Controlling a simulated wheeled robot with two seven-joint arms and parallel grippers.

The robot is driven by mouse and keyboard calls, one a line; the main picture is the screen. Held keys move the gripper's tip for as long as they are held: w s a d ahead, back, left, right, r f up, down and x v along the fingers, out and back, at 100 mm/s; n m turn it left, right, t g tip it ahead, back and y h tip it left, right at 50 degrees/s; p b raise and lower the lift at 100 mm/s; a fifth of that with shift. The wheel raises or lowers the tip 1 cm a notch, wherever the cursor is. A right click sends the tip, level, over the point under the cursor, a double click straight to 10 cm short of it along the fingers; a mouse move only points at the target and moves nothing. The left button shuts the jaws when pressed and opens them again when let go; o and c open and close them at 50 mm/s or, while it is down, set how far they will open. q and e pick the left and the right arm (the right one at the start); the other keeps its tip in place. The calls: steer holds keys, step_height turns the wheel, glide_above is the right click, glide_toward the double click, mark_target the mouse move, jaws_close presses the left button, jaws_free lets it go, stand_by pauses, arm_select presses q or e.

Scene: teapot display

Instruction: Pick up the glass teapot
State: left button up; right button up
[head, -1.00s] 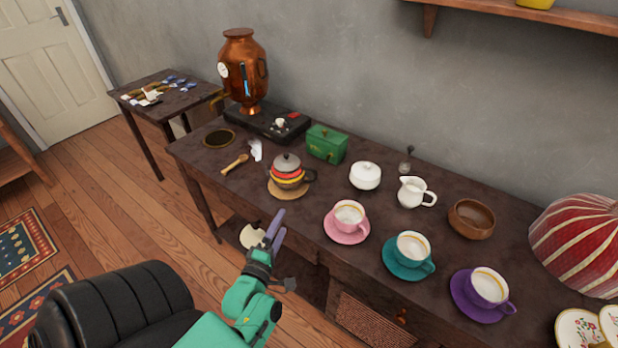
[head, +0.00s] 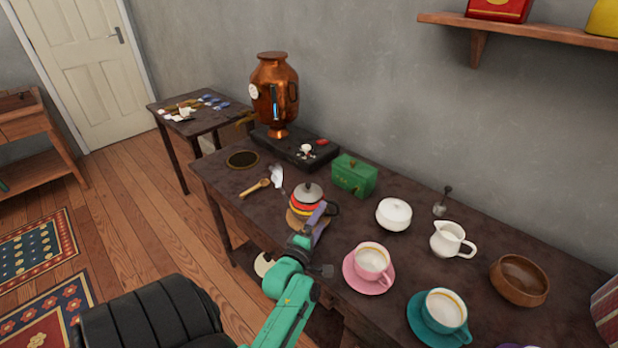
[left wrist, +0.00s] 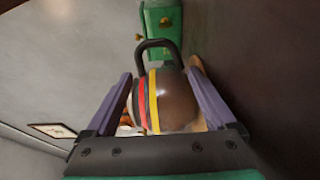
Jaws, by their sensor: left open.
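The teapot (head: 304,206) has a dark, glassy brown body, red and yellow bands, a greyish lid and a dark handle. It stands upright on a round tan mat (head: 292,219) near the front edge of the table. My left gripper (head: 317,220) is at its near side and hides part of it. In the left wrist view the teapot (left wrist: 172,103) lies between the two open purple fingers of the gripper (left wrist: 163,98). Its handle points away from the palm. I cannot tell whether a finger touches it. My right gripper is not in view.
A green box (head: 354,175) stands behind the teapot, with a white sugar bowl (head: 394,215) to the right. A pink cup (head: 371,262) on its saucer is close to the right of my gripper. A wooden scoop (head: 255,188) lies to the left, before the copper samovar (head: 274,95).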

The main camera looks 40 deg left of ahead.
arm_select(q)
steer(key=b+x, duration=0.3)
steer(key=x, duration=0.2)
steer(key=shift+w, duration=0.25)
steer(key=shift+r, duration=0.1)
steer(key=c, duration=1.4)
steer(key=shift+r, duration=0.1)
jaws_close()
steer(key=shift+r+p, duration=0.15)
steer(key=shift+p, duration=0.15)
